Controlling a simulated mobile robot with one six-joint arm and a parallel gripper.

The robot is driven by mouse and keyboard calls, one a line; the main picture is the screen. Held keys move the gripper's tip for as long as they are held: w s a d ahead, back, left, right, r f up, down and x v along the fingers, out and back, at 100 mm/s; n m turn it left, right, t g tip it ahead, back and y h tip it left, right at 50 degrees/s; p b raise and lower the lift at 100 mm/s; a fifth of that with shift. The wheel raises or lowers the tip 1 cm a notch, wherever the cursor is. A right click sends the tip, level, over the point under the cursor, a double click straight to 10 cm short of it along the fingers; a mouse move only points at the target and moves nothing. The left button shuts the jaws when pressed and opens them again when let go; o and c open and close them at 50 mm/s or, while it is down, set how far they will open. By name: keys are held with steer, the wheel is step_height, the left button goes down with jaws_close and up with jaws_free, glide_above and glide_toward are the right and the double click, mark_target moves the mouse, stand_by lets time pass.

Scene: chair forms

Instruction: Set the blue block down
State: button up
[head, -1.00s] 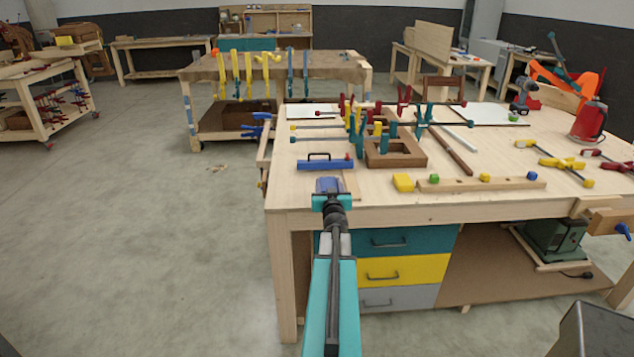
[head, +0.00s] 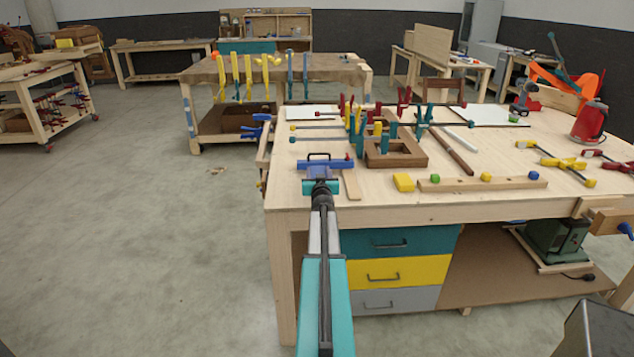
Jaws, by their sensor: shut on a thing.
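My gripper (head: 320,181) is at the front left of the near workbench (head: 375,187), at the end of my outstretched arm. It is shut on the blue block (head: 318,172), of which a small blue part shows just beyond the jaws. The block overlaps the blue tool with a black handle (head: 340,163) in the picture. I cannot tell whether they touch, or whether the block touches the bench top.
A thin wooden strip (head: 351,185) lies just right of my gripper. A yellow block (head: 403,181) and a long wooden rail with small coloured pieces (head: 460,184) lie further right. A brown wooden frame with clamps (head: 410,159) stands behind.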

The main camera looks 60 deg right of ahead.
steer(key=shift+w+d, duration=0.15)
steer(key=shift+w+d, duration=0.25)
steer(key=shift+w, duration=0.1)
steer(key=shift+f+b, duration=1.05)
steer(key=shift+f, duration=0.75)
steer(key=shift+f, duration=0.2)
steer(key=o, duration=1.2)
steer(key=shift+c, duration=0.2)
steer(key=shift+a+r, duration=0.1)
steer(key=shift+r, duration=0.1)
steer(key=shift+v, duration=5.95)
steer(key=shift+s+f, duration=0.1)
